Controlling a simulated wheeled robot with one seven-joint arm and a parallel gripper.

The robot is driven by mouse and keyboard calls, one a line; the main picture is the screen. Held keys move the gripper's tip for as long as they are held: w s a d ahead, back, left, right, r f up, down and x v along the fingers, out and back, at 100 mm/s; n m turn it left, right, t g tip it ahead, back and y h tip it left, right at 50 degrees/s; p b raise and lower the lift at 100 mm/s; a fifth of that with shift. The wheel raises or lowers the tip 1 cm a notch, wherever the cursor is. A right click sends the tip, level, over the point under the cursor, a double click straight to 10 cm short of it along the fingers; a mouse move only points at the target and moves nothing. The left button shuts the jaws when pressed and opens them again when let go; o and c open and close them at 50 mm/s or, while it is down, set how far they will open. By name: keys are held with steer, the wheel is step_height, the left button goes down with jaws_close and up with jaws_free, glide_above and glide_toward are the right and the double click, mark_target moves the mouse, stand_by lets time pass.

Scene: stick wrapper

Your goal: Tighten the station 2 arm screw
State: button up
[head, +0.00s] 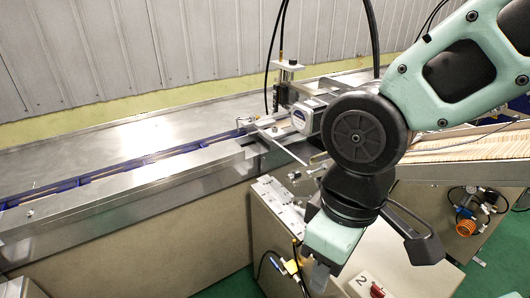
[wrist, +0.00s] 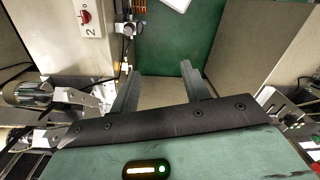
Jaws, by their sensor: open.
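My gripper (head: 318,275) hangs low in the head view, in front of the beige cabinet. In the wrist view my gripper (wrist: 160,72) has its two fingers spread apart with nothing between them. The station 2 cabinet (head: 345,262) carries a "2" and a red switch (head: 376,290). The same red switch (wrist: 86,17) and "2" show at the top left of the wrist view. I cannot pick out the arm screw in either view. My arm and gripper hide part of the station's mechanism in the head view.
A long metal conveyor (head: 110,185) with a blue strip runs along the left. A metal bracket plate (head: 280,203) lies left of my gripper. A tray of sticks (head: 470,145) is at the right. An orange air coil (head: 465,228) and hoses are low right. Green floor (wrist: 180,45) shows below.

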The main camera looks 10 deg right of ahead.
steer(key=w+a+f+n+g+h+b, duration=0.1)
steer(key=w+a+f+n+h+b, duration=0.15)
steer(key=w+f, duration=0.45)
steer(key=n+t+h+b, duration=0.8)
steer(key=n+h, duration=0.2)
steer(key=h, duration=0.5)
glide_toward(288, 178)
steer(key=p+x, duration=0.4)
steer(key=x, duration=0.4)
steer(key=shift+s+d+p, duration=0.1)
steer(key=shift+p, duration=0.2)
steer(key=c, duration=1)
